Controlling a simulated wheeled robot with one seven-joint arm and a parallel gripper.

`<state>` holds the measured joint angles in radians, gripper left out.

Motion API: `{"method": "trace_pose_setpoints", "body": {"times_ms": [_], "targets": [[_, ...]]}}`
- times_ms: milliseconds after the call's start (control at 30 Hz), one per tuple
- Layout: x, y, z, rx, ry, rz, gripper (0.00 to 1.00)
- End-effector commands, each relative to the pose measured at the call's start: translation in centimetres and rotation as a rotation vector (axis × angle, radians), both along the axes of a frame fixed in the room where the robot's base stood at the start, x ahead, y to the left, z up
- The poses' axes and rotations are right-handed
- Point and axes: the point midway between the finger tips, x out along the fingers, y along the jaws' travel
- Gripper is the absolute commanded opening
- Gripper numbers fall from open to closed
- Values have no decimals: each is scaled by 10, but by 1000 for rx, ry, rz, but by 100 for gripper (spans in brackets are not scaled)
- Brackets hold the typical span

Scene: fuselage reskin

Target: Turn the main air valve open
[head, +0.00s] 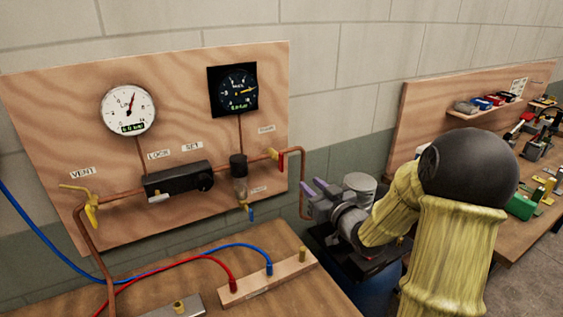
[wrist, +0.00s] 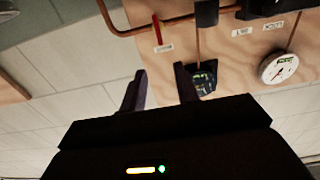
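The valve with a red lever (head: 281,161) sits on the copper pipe at the right edge of the wooden panel, under a small label too blurred to read surely. In the wrist view, which is upside down, the red lever (wrist: 157,30) stands across the pipe, above the fingers in the picture. My gripper (head: 313,186) is to the right of and a little below the lever in the head view, near the pipe's downward bend. In the wrist view my gripper (wrist: 160,68) has its two fingers apart, with nothing between them. The fingers do not touch the lever.
The panel (head: 40,100) also carries a white gauge (head: 128,109), a black gauge (head: 233,90), a black regulator (head: 178,180) and a yellow vent valve (head: 91,208). A wooden manifold block (head: 250,285) with hoses lies on the bench below. A cluttered bench stands at right.

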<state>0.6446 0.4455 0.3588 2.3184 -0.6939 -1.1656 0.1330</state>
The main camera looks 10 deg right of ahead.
Motion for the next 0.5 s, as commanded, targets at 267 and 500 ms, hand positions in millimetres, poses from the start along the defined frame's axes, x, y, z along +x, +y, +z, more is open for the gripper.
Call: {"method": "trace_pose_setpoints", "body": {"times_ms": [267, 500], "targets": [[1, 0, 1, -2, 3, -2, 31], [23, 8, 2, -2, 2, 0, 31]]}}
